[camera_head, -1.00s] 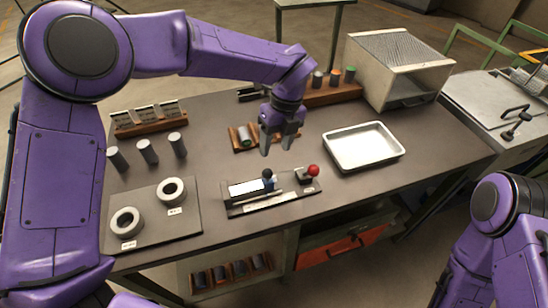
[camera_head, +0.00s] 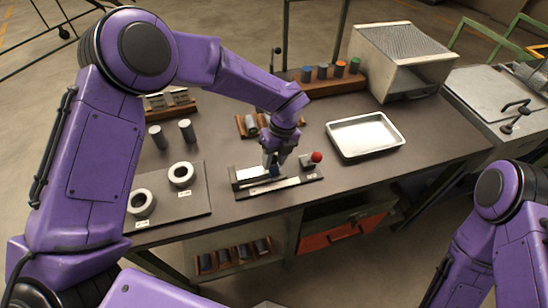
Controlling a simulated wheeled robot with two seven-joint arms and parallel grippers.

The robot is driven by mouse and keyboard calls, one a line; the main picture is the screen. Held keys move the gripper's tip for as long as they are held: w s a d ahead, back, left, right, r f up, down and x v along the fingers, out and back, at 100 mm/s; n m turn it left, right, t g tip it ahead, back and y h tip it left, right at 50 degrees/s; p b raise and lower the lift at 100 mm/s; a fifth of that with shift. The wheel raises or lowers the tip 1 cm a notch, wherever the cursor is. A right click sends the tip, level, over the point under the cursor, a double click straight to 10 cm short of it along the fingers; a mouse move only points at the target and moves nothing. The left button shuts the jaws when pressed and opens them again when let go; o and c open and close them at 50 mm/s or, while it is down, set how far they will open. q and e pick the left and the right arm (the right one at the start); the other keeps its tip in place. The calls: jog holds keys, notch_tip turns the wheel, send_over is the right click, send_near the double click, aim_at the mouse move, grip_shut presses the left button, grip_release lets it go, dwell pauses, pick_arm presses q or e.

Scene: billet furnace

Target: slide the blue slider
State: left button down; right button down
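The blue slider (camera_head: 275,173) is a small dark blue knob on a flat grey slider unit (camera_head: 290,184) at the table's front, roughly mid-length on the unit. A pale plate lies on the unit's left part, and a red ball knob (camera_head: 316,157) stands at its right end. My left gripper (camera_head: 275,161) points down at the blue slider, its two fingertips at the knob's sides and partly hiding it. Whether the fingers press on the knob cannot be made out. My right arm shows at the right edge; its gripper is out of view.
A metal tray (camera_head: 365,136) stands right of the slider unit. A wooden rack (camera_head: 325,84) with coloured-top cylinders and a vented metal box (camera_head: 402,60) are behind. A plate (camera_head: 190,206) with two rings lies at the left.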

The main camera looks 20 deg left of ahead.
pick_arm(q)
jog(key=shift+w+d+f+b, duration=0.15)
jog(key=shift+f+b, duration=0.15)
jog(key=shift+b, duration=0.25)
jog(key=shift+d+r, duration=0.1)
jog(key=shift+d, duration=0.1)
jog(key=shift+w+r, duration=0.1)
jog(key=shift+r, duration=0.05)
jog(key=c, duration=1)
grip_release()
jog(key=shift+d, duration=0.1)
jog(key=shift+o, duration=0.8)
jog(key=shift+w, duration=0.15)
jog(key=shift+r, duration=0.1)
